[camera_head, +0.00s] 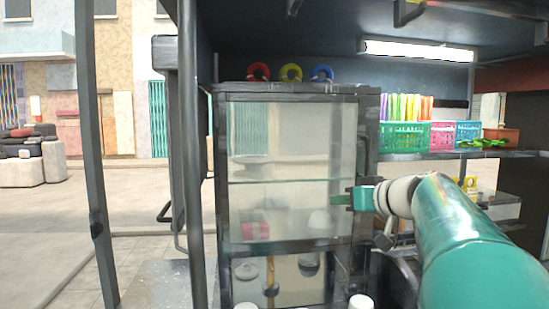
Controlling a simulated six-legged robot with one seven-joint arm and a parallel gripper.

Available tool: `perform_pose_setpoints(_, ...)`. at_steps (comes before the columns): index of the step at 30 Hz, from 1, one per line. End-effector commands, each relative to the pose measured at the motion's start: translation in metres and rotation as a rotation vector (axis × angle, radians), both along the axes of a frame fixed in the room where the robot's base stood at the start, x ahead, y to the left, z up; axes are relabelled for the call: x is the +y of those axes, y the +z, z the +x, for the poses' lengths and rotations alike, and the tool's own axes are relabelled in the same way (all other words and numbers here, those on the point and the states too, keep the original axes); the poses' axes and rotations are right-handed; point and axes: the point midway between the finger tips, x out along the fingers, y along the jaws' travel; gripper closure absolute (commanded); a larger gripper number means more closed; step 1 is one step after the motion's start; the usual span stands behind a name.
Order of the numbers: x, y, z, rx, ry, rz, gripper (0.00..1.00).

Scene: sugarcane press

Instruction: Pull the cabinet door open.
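The cabinet (297,88) stands in the middle of the view, with a dark frame and clear panes. Its glass door (280,165) faces me and looks shut, with no clear gap at its edges. My gripper (342,199) is at the right side of the door, at about mid-height. It reaches in from the right on my green and white arm. The fingertips look very close to the door frame, but I cannot tell whether they touch it. They are small and edge-on, so their opening does not show.
Red, yellow and blue rings (290,73) sit on the cabinet top. A green basket (404,136) and other baskets stand on a shelf at the right. A dark post (191,150) rises just left of the cabinet. Open paving (130,200) lies further left.

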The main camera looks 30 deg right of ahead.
Motion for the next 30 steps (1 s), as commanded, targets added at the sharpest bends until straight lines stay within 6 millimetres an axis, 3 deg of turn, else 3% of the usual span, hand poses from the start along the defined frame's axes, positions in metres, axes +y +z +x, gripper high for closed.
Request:
perform_pose_setpoints(1,-0.039,0.016,-0.007,-0.065,-0.042,-0.025,0.75)
perform_pose_setpoints(3,-0.077,0.038,-0.016,-0.150,-0.081,-0.068,0.75)
perform_pose_setpoints(6,-0.116,0.060,-0.031,-0.237,-0.126,-0.122,0.75)
perform_pose_setpoints(9,-0.135,0.072,-0.040,-0.281,-0.149,-0.153,0.75)
perform_pose_setpoints(13,-0.139,0.075,-0.037,-0.293,-0.155,-0.160,0.75)
perform_pose_setpoints(17,-0.140,0.074,-0.020,-0.291,-0.152,-0.159,0.75)
perform_pose_setpoints(30,-0.149,0.073,0.065,-0.290,-0.150,-0.157,0.75)
